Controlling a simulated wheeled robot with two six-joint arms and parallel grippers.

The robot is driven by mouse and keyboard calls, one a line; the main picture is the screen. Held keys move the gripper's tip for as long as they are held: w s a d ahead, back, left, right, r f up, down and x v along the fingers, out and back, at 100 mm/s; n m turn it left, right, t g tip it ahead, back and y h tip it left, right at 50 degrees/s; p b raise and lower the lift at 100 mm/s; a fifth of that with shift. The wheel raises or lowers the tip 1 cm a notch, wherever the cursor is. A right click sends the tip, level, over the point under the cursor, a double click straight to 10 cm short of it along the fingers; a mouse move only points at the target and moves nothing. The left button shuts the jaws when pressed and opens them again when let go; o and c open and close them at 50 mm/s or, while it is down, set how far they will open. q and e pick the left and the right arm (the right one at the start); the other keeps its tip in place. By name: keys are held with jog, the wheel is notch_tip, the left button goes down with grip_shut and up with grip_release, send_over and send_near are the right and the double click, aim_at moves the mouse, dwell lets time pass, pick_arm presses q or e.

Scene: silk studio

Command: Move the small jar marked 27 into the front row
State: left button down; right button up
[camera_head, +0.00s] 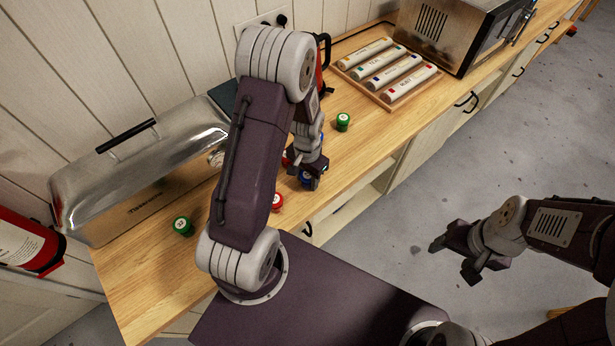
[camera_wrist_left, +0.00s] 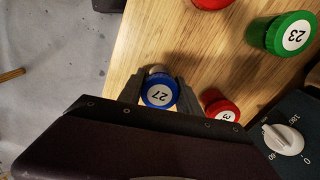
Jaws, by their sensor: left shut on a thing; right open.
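The small jar marked 27 (camera_wrist_left: 161,94) has a blue lid with a white label and shows between the fingers in the left wrist view. My left gripper (camera_wrist_left: 158,84) is shut on it, over the wooden counter near its front edge. In the head view the blue jar (camera_head: 307,179) shows under my left gripper (camera_head: 309,172), partly hidden by the fingers. I cannot tell whether the jar touches the counter. My right gripper (camera_head: 461,254) is open and empty, out over the grey floor.
Red-lidded jars (camera_head: 277,202) (camera_wrist_left: 222,110) and green-lidded jars (camera_head: 183,226) (camera_head: 343,121) (camera_wrist_left: 291,34) stand on the counter (camera_head: 150,285). A steel bread-bin-like box (camera_head: 140,165) stands against the wall. A tray of labelled tubes (camera_head: 385,102) and a steel oven (camera_head: 450,35) are farther back.

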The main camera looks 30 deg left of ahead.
pick_arm(q)
jog(key=shift+s+f, duration=0.1)
jog(key=c, duration=0.8)
grip_release()
jog(key=shift+c, duration=0.2)
